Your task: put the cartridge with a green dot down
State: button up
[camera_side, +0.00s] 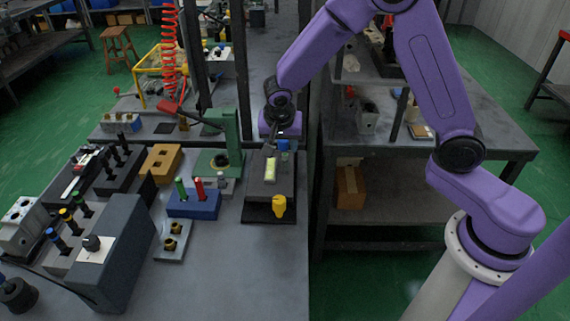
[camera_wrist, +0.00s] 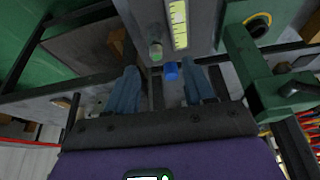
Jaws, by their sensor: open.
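In the wrist view a short grey cylinder with a green end (camera_wrist: 155,50), seemingly the cartridge with a green dot, stands at the dark grey block, just beyond my fingertips. I cannot tell how deep it sits. The cartridge cannot be made out clearly there.
The block carries a pale yellow scale (camera_side: 270,168) and a yellow knob (camera_side: 279,206). A green press frame (camera_side: 231,125) stands close on the left. A blue holder (camera_side: 193,206) has green and red pegs.

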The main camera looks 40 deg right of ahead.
aim_at(285, 155)
jog(key=shift+x, duration=1.1)
jog(key=x, duration=0.3)
jog(key=shift+s+d+f, duration=0.15)
jog(key=shift+d+f, duration=0.15)
jog(key=shift+f, duration=0.1)
jog(key=shift+d+f, duration=0.15)
jog(key=shift+f, duration=0.45)
grip_shut()
